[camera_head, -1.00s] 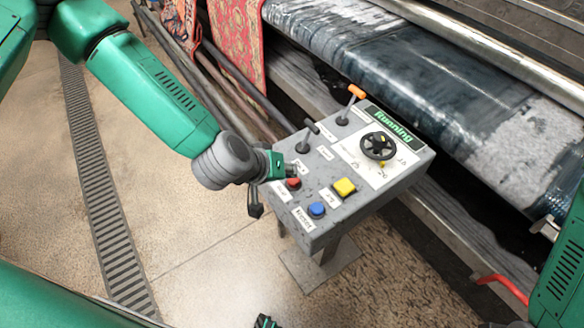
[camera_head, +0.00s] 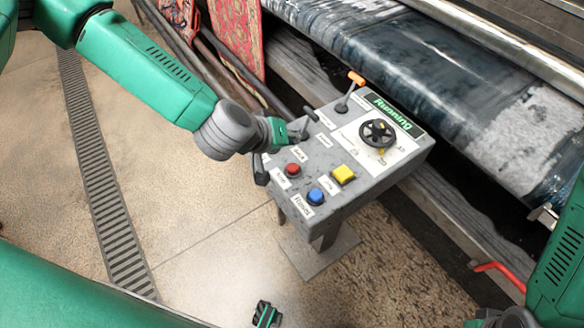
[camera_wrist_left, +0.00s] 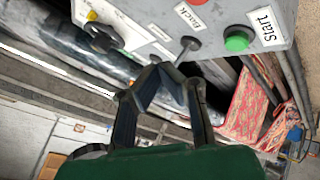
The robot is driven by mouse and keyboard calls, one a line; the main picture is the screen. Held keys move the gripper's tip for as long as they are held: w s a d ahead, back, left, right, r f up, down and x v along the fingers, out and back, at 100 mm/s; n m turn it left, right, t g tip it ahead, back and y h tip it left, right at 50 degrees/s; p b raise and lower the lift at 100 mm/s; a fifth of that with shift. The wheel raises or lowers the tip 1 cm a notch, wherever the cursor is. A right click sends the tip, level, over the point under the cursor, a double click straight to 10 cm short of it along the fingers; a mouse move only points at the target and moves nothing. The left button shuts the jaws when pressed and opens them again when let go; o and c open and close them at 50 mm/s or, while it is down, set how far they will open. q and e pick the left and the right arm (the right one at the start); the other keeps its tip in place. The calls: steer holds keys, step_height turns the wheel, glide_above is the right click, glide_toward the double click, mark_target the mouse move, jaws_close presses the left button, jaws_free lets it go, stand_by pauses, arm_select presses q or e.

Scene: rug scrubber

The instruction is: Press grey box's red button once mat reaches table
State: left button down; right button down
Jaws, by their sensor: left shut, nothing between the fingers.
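The grey box (camera_head: 330,195) stands on a post in the middle of the head view, and its green sign reads "Running". Its red button (camera_head: 292,170) shows uncovered on the top, left of a yellow button and above a blue one. My left gripper (camera_head: 301,132) is shut and empty at the box's upper left edge, apart from the red button in the picture. Its shut fingers (camera_wrist_left: 160,72) show in the left wrist view beside a black lever. A wet dark mat (camera_head: 400,75) lies over the machine behind the box. I cannot make out the table.
The box top also holds a black handwheel (camera_head: 377,134), an orange-tipped lever (camera_head: 352,88) and a black lever. A green Start button (camera_wrist_left: 237,40) shows in the left wrist view. Red patterned rugs (camera_head: 237,38) hang behind. The floor left of the box is clear.

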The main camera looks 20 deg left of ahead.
mark_target(292, 167)
arm_select(q)
step_height(292, 167, down, 6)
steer(key=b, duration=0.4)
steer(key=shift+d+f+b, duration=0.1)
steer(key=shift+d+b, duration=0.05)
steer(key=shift+b, duration=0.15)
steer(key=shift+f, duration=0.45)
steer(key=shift+b, duration=0.3)
steer(key=shift+f, duration=0.3)
steer(key=shift+s+f+b, duration=0.1)
steer(key=shift+f+b, duration=0.35)
steer(key=shift+f, duration=0.1)
stand_by(0.8)
stand_by(0.4)
steer(key=shift+r+p, duration=0.9)
steer(key=shift+r, duration=0.1)
